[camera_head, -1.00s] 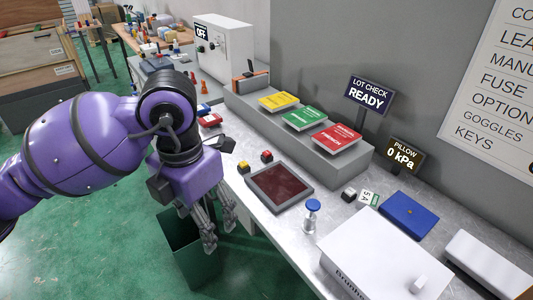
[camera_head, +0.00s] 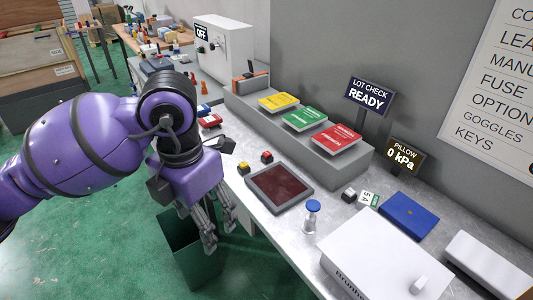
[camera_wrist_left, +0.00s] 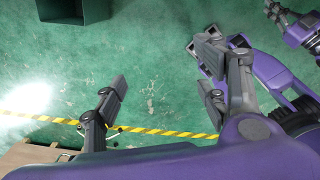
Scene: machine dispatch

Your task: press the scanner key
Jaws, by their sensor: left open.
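A flat scanner-like pad with a dark red face (camera_head: 280,188) lies on the metal bench. Beside its left end are a yellow-topped button (camera_head: 243,168) and a red-topped button (camera_head: 267,157). A white-topped button (camera_head: 349,195) stands to its right. I cannot read a label on any of these buttons, so I cannot tell which is the scanner key. My left gripper (camera_head: 219,228) points down, open and empty, left of the pad at the bench's near edge, touching no button. Its spread fingers (camera_wrist_left: 164,90) show over the floor in the wrist view. Purple parts there may be my right arm (camera_wrist_left: 258,70); its jaw state is unclear.
A dark green bin (camera_head: 190,262) stands below my left gripper. A blue-capped bottle (camera_head: 311,216), a white box (camera_head: 372,255) and a blue case (camera_head: 408,216) occupy the bench's right. Yellow, green and red packs lie on the grey ledge (camera_head: 352,167). The lot check sign (camera_head: 368,95) reads READY.

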